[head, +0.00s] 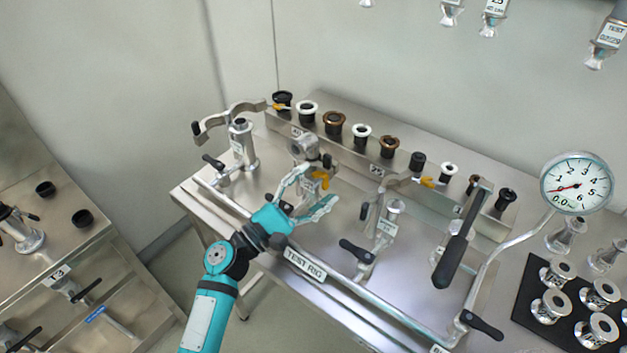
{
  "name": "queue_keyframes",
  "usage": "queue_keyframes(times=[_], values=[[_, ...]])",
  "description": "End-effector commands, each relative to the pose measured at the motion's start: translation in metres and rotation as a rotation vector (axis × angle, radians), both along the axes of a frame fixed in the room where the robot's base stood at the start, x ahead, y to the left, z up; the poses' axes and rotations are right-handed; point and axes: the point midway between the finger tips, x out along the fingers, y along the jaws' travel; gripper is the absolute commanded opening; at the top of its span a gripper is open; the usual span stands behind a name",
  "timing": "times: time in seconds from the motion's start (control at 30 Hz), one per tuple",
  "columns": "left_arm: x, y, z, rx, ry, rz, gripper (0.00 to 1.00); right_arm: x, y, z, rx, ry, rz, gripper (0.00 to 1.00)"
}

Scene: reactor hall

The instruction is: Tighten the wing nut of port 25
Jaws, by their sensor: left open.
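My left gripper (316,188) reaches over the test rig with its two fingers spread. The port's own number is not readable. Another upright port (239,140) stands at the left, and a smaller one (395,210) to the right. My right gripper is not in view.
A long black-handled lever (462,240) and a pressure gauge (577,183) stand to the right. A black mat (530,335) holds several metal fittings. A front rail (345,280) crosses below my wrist.

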Motion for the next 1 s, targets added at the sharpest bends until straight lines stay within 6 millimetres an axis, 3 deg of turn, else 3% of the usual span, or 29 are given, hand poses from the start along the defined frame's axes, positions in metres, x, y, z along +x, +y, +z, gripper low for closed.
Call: queue_keyframes(times=[0.3,0.73,1.0], values=[[0.0019,-0.0027,0.0007,0.001,0.0,-0.001,0.64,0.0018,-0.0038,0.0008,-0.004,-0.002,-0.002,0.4],[0.0017,-0.0024,0.0006,0.001,0.0,-0.001,0.09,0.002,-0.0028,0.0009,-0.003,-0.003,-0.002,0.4],[0.0017,-0.0023,-0.0007,0.03,-0.02,-0.001,0.08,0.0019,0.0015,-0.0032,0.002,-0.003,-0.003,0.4]])
